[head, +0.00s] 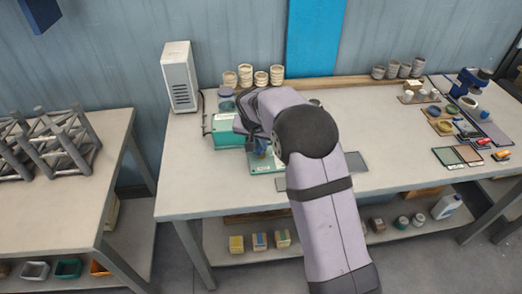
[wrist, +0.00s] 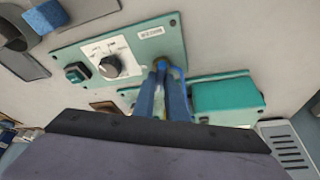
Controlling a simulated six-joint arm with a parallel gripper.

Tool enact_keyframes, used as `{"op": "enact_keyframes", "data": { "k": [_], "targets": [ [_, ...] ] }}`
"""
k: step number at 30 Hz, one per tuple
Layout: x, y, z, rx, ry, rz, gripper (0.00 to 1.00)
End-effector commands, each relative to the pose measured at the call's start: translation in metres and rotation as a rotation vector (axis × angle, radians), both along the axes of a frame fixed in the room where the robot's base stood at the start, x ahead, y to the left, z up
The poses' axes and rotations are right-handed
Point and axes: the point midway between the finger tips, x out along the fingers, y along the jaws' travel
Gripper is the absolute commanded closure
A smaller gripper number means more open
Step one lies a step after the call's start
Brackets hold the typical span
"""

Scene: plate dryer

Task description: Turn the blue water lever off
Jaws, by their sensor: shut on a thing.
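My gripper (wrist: 163,72) is shut on the blue water lever (wrist: 175,70), at the edge of a teal panel (wrist: 75,52) in the wrist view. The fingers cover most of the lever, so its exact angle is hard to tell. The panel carries a black knob (wrist: 110,66) on a white dial label and a dark green button (wrist: 76,72). In the head view my gripper (head: 261,148) is low over the panel (head: 266,166), and my arm hides much of that area.
A teal box (wrist: 228,96) stands close beside my fingers. In the head view a white vented unit (head: 179,77) and several stacked cups (head: 245,75) stand at the back of the table. Small tools and coloured trays (head: 470,154) lie at the right. Table front is mostly clear.

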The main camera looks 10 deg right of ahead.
Motion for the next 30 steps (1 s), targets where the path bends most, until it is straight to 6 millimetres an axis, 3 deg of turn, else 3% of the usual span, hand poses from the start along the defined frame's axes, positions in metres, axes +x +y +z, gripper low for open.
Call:
{"op": "enact_keyframes", "data": {
  "k": [30],
  "targets": [
    [0.0057, 0.0047, 0.0041, -0.001, 0.0, -0.941, 1.0]
  ]
}}
